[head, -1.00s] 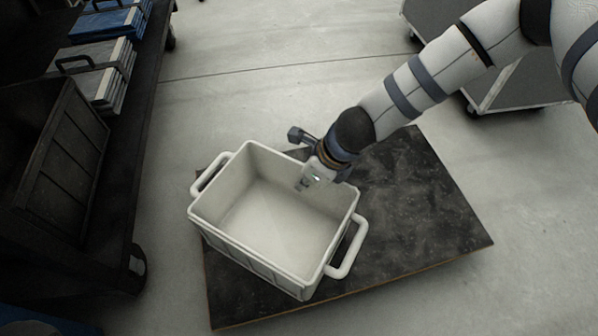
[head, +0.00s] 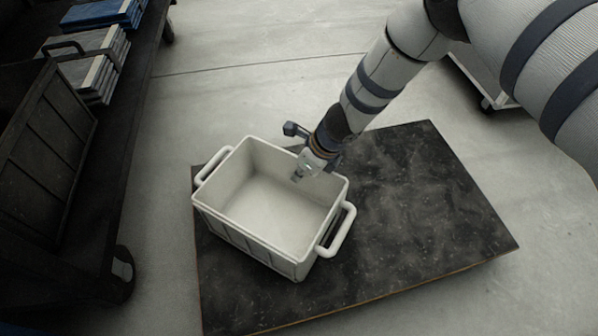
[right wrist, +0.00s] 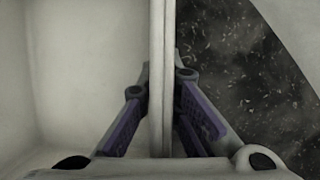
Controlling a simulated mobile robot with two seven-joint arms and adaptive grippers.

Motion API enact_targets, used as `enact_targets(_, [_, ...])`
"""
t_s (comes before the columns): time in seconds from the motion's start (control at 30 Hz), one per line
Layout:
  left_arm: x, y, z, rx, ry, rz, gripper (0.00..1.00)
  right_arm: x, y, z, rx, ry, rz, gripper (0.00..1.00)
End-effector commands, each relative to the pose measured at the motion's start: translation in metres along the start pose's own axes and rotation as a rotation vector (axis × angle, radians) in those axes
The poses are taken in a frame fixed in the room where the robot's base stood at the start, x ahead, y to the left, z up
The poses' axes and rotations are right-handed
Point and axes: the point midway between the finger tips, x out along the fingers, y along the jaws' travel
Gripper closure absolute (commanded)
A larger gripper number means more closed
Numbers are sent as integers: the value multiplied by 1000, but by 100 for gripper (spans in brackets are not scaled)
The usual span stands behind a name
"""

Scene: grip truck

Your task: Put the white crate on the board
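The white crate (head: 245,240) is upright over the left part of the dark board (head: 420,215), with its left handle near the board's left edge. I cannot tell whether its bottom touches the board. It looks empty. My right gripper (head: 301,172) is at the crate's far wall, with one finger inside and one outside. In the right wrist view the fingers of my right gripper (right wrist: 162,80) are closed on both sides of the crate's wall (right wrist: 160,40), and the board (right wrist: 240,75) shows below on the right. My left gripper is not in view.
A dark cart (head: 120,215) stands along the left, carrying a dark crate (head: 45,150) and stacks of blue and grey items (head: 105,12). Part of another cart (head: 480,80) is at the top right, behind my arm. The board's right half is clear.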

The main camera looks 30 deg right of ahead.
Motion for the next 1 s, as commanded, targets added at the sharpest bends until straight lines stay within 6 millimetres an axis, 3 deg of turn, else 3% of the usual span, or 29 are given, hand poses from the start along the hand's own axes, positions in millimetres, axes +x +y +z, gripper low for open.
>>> enact_targets(0.07, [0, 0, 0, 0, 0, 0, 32, 2, 0, 0, 1, -1, 1, 100])
enact_targets(0.2, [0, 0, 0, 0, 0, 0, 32, 2, 0, -1, 0, 1, 0, 75])
enact_targets(0.53, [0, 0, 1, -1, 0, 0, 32, -3, 0, 0, 3, 1, 0, 75])
enact_targets(0.8, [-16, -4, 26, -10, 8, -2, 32, -78, 0, 4, 1, -6, -1, 75])
enact_targets(1.0, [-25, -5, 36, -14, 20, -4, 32, -115, 0, 2, -3, -2, -1, 75])
